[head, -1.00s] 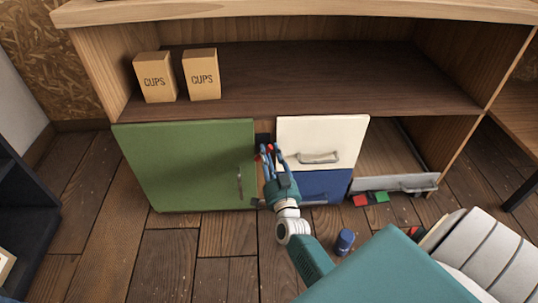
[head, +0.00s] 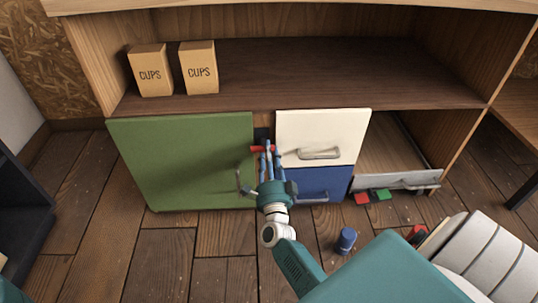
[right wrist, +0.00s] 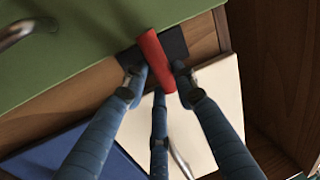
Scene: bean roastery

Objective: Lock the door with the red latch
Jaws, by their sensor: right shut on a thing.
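The red latch (head: 257,149) is a short bar on a dark plate (right wrist: 173,42) between the green door (head: 185,160) and the white drawer (head: 300,130). In the head view it lies about level, its left end at the green door's right edge. In the right wrist view the red latch (right wrist: 152,50) has its far end at or slightly over that edge. The green door looks closed and has a metal handle. My right gripper (head: 268,152) is shut on the latch, its blue fingers around the bar and partly hiding it. My left gripper is not in view.
Two cups boxes (head: 150,70) stand on the shelf above. A blue drawer (head: 325,183) sits below the white one. An open drawer (head: 400,180) is at right, with red and green blocks by its front. A blue cylinder (head: 346,240) is on the floor beside my arm.

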